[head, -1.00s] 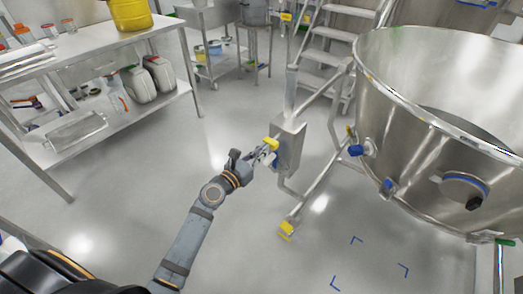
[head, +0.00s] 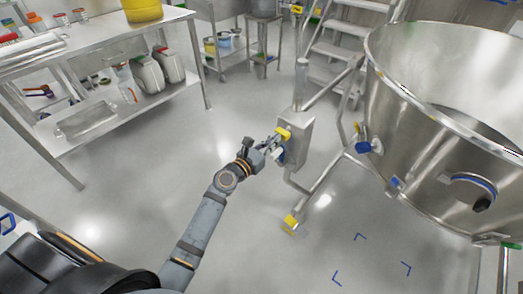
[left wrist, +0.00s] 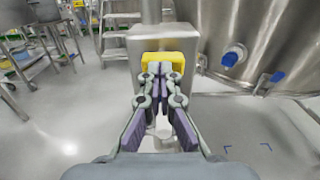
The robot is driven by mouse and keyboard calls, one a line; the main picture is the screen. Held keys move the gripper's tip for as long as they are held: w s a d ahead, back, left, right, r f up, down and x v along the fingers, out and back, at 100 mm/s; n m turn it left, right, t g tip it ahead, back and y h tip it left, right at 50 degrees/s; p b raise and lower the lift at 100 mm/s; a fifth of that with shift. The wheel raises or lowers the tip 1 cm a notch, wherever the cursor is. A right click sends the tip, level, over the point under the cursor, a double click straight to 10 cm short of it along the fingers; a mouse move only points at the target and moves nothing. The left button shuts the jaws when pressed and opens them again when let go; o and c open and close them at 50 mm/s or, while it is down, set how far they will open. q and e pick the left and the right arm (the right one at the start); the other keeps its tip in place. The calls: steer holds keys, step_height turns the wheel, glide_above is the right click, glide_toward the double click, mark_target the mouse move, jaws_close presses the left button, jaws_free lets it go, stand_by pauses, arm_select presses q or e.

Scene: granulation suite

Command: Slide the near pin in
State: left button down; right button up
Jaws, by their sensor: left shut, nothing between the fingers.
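The near pin shows as a yellow grip (head: 284,133) at the side of a grey metal box (head: 299,137) on the stair-side post. In the left wrist view the yellow grip (left wrist: 172,57) sits straight ahead, in front of the box (left wrist: 192,46). My left gripper (head: 275,145) is shut and empty, with its fingertips at the yellow grip. In the left wrist view the closed fingertips (left wrist: 160,70) overlap the grip's lower edge. I cannot tell whether they touch it. The pin's shaft is hidden. My right gripper is not in view.
A large steel bowl (head: 400,135) stands at the right, with blue-capped fittings. Metal steps (head: 335,52) rise behind the post. A yellow foot (head: 291,222) ends the lower rail. A steel bench (head: 100,42) stands at the left. The floor between is clear.

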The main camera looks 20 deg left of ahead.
arm_select(q)
steer(key=v, duration=1.1)
steer(key=shift+s, duration=0.35)
steer(key=shift+a, duration=0.1)
steer(key=a+f+m+g+y, duration=0.25)
steer(key=f+m, duration=0.35)
steer(key=f, duration=0.8)
steer(key=s+a+f+m+g+y, duration=0.1)
steer(key=s+a+f+m+g, duration=0.15)
steer(key=s+f+m, duration=0.55)
steer(key=s+a+f+m+g+y, duration=0.1)
steer(key=s+f+m+g, duration=0.25)
steer(key=f, duration=0.75)
steer(key=s+a+f+m+g+y, duration=0.1)
steer(key=s+f+m+g, duration=0.2)
steer(key=s+f+m, duration=0.5)
steer(key=s+f+m+g+y, duration=0.2)
steer(key=s+f+m+g, duration=0.35)
steer(key=s+f, duration=0.75)
steer(key=s+r+p, duration=0.3)
steer(key=r+p, duration=0.5)
steer(key=s+r+m+t+p, duration=0.1)
steer(key=s+r+p, duration=0.2)
steer(key=r+p, duration=0.5)
steer(key=shift+s+a, duration=0.25)
steer(key=shift+a, duration=0.05)
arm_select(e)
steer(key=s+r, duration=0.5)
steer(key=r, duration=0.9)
